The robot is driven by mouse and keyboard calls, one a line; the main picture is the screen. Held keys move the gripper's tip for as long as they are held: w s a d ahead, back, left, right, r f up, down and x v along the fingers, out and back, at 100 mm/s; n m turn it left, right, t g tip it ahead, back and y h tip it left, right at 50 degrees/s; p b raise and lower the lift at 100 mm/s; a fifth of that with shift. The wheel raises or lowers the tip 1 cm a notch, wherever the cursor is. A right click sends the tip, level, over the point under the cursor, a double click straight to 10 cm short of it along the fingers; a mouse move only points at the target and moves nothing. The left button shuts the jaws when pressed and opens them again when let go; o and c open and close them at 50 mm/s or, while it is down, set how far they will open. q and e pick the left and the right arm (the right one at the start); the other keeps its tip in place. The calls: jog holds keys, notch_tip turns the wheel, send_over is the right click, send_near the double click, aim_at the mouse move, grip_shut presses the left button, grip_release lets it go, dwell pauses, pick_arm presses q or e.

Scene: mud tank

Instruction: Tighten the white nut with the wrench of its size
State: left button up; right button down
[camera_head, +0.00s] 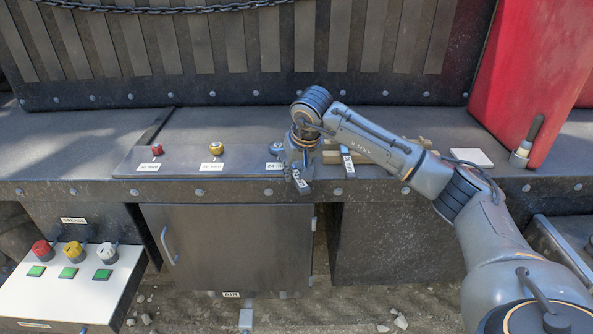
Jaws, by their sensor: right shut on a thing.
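The white nut (276,148) sits on the dark plate at the front of the deck, right of a yellow nut (216,149) and a red nut (157,150). Each has a white label in front of it. My right gripper (300,166) points down just right of the white nut, very close to it. It is shut on a wrench (301,185), whose pale-marked end sticks out toward the front edge. The wrench's other end is hidden, so I cannot tell if it touches the nut. Another wrench (348,164) lies on a wooden rack (333,157). My left gripper is out of view.
A control box (60,300) with red, yellow and white knobs and green buttons stands front left. A red panel (520,85) stands at right, near a dark-handled tool (526,142). A white square pad (472,157) lies behind my right arm. The left deck is clear.

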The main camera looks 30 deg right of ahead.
dwell(0.4)
jog(key=shift+w+a, duration=0.1)
jog(key=shift+a, duration=0.35)
jog(key=shift+w+a+m, duration=0.1)
jog(key=shift+a+m, duration=0.3)
jog(key=shift+m, duration=0.2)
jog(key=shift+w+a+m+h, duration=0.3)
jog(key=shift+a+m+h, duration=0.1)
jog(key=shift+a+m, duration=0.25)
